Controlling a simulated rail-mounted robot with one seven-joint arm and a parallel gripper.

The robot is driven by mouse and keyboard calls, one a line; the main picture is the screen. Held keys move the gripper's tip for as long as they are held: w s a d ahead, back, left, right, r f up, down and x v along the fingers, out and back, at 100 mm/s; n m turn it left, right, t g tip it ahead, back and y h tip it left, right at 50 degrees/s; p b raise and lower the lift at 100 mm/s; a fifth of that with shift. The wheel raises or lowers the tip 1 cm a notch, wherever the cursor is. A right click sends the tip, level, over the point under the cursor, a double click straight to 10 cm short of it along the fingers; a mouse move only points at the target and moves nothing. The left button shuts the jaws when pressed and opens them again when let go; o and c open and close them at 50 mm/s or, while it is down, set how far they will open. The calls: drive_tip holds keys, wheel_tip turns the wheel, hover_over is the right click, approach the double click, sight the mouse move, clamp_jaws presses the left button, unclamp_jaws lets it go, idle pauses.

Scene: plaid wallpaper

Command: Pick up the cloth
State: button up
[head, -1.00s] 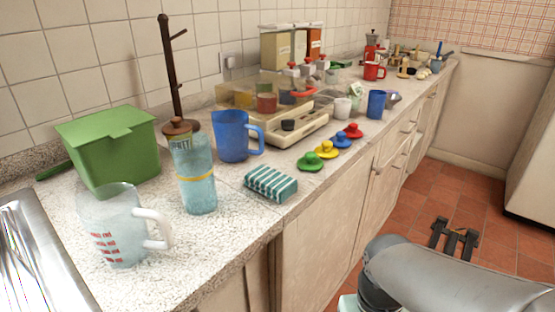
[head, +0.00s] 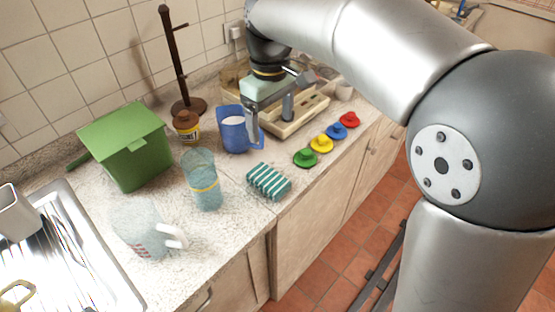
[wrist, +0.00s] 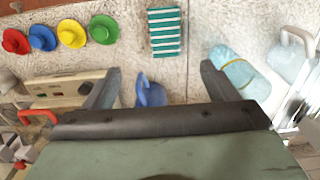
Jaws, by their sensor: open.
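The cloth (head: 268,181) is a folded teal-and-white striped bundle. It lies on the counter near its front edge, between a clear blue glass and the coloured lids. In the wrist view the cloth (wrist: 165,32) is fully visible at the top centre, beyond my fingertips. My gripper (head: 269,118) is above the counter by the blue jug and the beige scale, farther back than the cloth. It also shows in the wrist view (wrist: 160,76) with its fingers wide apart and nothing held. The gripper body hides part of the jug there.
The blue jug (head: 233,132), clear glass (head: 204,183) and measuring cup (head: 146,232) stand left of the cloth. Green (head: 306,158), yellow (head: 322,143), blue and red lids line the right side. A brown-lidded jar (head: 186,126) and green bin (head: 127,150) are farther back.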

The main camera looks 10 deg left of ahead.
hover_over(268, 177)
drive_tip(key=f, duration=0.8)
drive_tip(key=d+f, duration=0.1)
drive_tip(key=f, duration=0.2)
drive_tip(key=shift+w+f, duration=0.15)
drive_tip(key=shift+f, duration=0.25)
drive_tip(key=shift+a+f+p, duration=0.25)
drive_tip(key=shift+f+p, duration=0.05)
drive_tip(key=shift+f, duration=1.05)
drive_tip(key=shift+a+f+p, duration=0.2)
drive_tip(key=shift+f+p, duration=0.1)
drive_tip(key=shift+f, duration=1.05)
drive_tip(key=shift+c, duration=0.3)
drive_tip(key=c, duration=1)
